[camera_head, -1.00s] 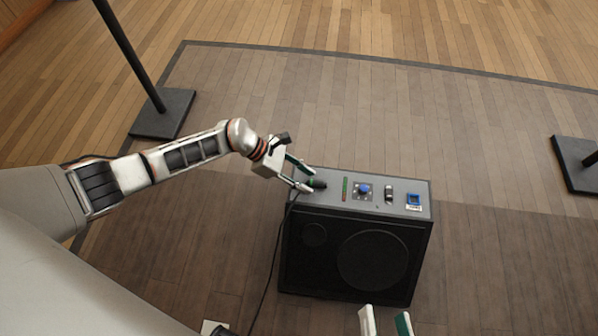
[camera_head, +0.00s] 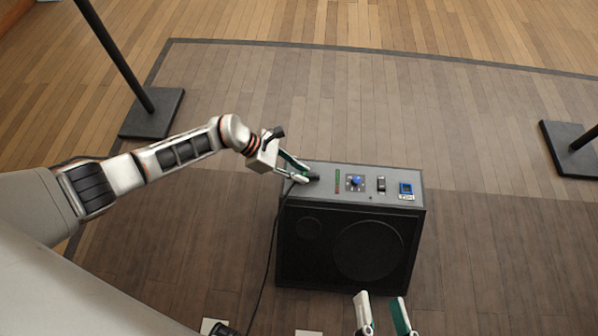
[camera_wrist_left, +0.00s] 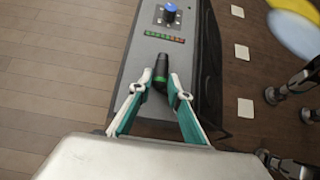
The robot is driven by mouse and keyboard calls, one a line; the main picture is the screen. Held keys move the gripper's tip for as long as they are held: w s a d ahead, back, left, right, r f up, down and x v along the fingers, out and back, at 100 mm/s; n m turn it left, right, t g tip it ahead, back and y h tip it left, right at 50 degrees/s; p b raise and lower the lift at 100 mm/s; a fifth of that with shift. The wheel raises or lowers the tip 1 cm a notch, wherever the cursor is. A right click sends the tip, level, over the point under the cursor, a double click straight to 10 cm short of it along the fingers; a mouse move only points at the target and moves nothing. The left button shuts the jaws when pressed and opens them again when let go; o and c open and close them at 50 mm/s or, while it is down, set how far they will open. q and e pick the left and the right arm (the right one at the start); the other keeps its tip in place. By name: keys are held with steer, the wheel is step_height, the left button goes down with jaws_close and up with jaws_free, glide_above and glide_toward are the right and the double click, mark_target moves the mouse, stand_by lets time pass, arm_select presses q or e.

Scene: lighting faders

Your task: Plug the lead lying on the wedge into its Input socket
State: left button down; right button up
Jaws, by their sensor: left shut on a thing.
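The wedge (camera_head: 292,230) is a black-fronted, speaker-like box with a grey top panel, standing on the floor. My left gripper (camera_head: 307,176) is at the left end of that panel. In the left wrist view, its fingers (camera_wrist_left: 159,80) are shut on the lead's black plug (camera_wrist_left: 161,66), which has a green ring. The plug lies low along the panel, pointing toward the light strip. Its cable (camera_head: 268,262) hangs down past the wedge's left side to the floor. I cannot tell which opening is the Input socket. My right gripper (camera_head: 381,298) is open and empty in front of the wedge.
The panel carries a red-green light strip (camera_head: 337,182), a blue knob (camera_head: 355,180), a black switch (camera_head: 381,184) and a blue socket (camera_head: 406,188). Stands with black bases (camera_head: 152,114) are at left and right (camera_head: 570,150).

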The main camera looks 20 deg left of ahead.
arm_select(q)
steer(key=shift+w+r+p, duration=0.15)
steer(key=shift+r+p, duration=0.8)
steer(key=shift+r, duration=1.35)
steer(key=shift+f, duration=0.15)
arm_select(e)
steer(key=shift+t, duration=0.4)
steer(key=r, duration=0.1)
steer(key=w+r, duration=0.1)
steer(key=r, duration=0.2)
steer(key=shift+w, duration=0.35)
